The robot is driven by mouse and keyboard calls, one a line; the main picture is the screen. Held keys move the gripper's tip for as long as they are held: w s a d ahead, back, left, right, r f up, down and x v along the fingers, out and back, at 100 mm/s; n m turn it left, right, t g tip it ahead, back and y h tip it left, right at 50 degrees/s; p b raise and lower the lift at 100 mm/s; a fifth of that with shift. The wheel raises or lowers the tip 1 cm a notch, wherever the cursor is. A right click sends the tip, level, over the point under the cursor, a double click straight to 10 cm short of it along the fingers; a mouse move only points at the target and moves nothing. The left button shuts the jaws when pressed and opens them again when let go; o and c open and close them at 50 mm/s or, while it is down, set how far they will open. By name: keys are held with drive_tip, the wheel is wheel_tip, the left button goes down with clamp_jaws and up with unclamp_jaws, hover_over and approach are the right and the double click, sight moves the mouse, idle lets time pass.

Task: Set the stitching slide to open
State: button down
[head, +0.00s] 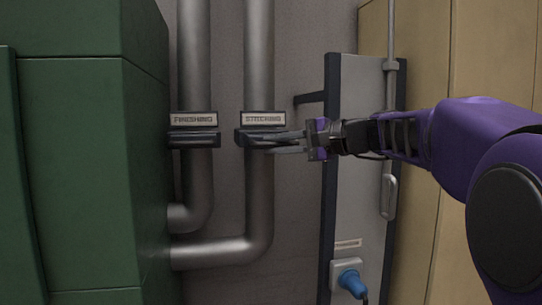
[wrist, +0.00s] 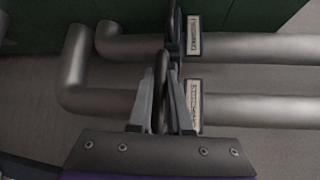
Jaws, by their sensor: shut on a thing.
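The stitching slide (head: 243,138) is a dark flat piece set across the right-hand grey pipe, just under a plate lettered STITCHING (head: 263,118). My gripper (head: 270,143) reaches in from the right, its fingers level with the slide and in front of the pipe. In the wrist view my gripper (wrist: 164,88) has its two fingers on either side of a thin dark edge of the stitching slide (wrist: 161,85), shut on it. The fingers hide part of the slide, and I cannot tell how far it is pulled out.
A similar finishing slide (head: 194,140) sits on the left-hand pipe (head: 194,60), close beside. A green cabinet (head: 75,150) stands at left. A grey panel (head: 360,160) with a blue plug (head: 352,282) is behind my arm. Bare wall shows between pipes and panel.

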drive_tip(key=s, duration=0.1)
drive_tip(key=s+b, duration=0.1)
drive_tip(key=s, duration=0.1)
drive_tip(key=shift+d, duration=0.3)
drive_tip(key=shift+f, duration=0.1)
drive_tip(key=c, duration=1.3)
unclamp_jaws()
drive_tip(key=o, duration=0.5)
drive_tip(key=shift+s, duration=0.25)
drive_tip(key=shift+c, duration=0.2)
drive_tip(key=shift+d, duration=0.15)
